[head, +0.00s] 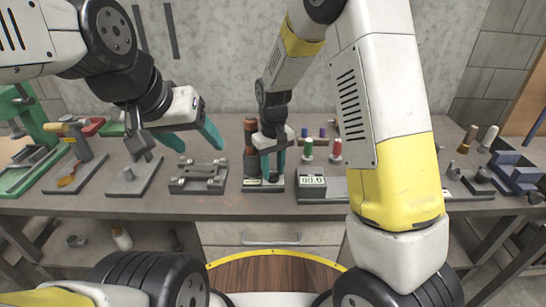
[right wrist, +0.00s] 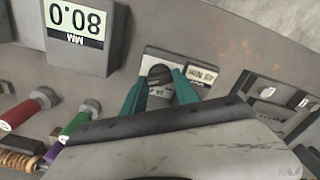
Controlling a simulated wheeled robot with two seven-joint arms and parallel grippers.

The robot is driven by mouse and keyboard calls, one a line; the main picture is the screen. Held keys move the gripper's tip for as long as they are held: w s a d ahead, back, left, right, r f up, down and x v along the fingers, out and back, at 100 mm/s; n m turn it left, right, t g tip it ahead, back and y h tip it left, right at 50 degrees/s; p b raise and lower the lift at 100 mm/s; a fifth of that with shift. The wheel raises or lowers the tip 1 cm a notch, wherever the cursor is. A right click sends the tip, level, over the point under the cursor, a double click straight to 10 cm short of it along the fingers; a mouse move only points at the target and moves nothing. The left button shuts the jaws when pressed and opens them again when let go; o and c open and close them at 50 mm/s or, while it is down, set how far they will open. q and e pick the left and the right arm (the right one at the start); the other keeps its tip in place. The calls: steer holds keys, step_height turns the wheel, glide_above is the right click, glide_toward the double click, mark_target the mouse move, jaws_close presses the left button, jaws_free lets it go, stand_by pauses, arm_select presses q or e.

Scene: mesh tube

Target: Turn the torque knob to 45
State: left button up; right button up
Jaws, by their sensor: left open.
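The torque knob (right wrist: 160,73) is a dark round knob on a small light plate in the right wrist view. A small label that seems to read 45 NM (right wrist: 200,76) is beside it on the plate. My right gripper (right wrist: 160,84) points down with one teal finger on each side of the knob. Whether both fingers press on it is unclear. In the head view my right gripper (head: 272,163) is over the dark base (head: 263,187), and its fingers hide most of the knob. My left gripper (head: 190,138) is open and empty, above the bench at the left.
A grey box with a numeric display (head: 311,187) stands right of the base. Green and red spools (head: 335,150) are behind it. A brown-handled upright tool (head: 250,140) stands close to my right gripper. A grey fixture (head: 199,177) lies under my left gripper.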

mark_target(274, 173)
steer(key=o, duration=0.4)
step_height(274, 173, up, 8)
steer(key=shift+f, duration=0.2)
steer(key=shift+r, duration=0.15)
steer(key=shift+d+r, duration=0.15)
steer(key=s+d+r+m+t+y, duration=0.2)
steer(key=s+d+r, duration=0.55)
steer(key=r, duration=0.25)
steer(key=s+d+r+m+t, duration=0.1)
steer(key=s+d+r+t, duration=0.1)
steer(key=s, duration=0.4)
steer(key=s+d+r+m+t, duration=0.2)
steer(key=s+d, duration=0.2)
steer(key=s, duration=0.2)
steer(key=shift+s+d+r, duration=0.15)
steer(key=shift+s+r, duration=0.15)
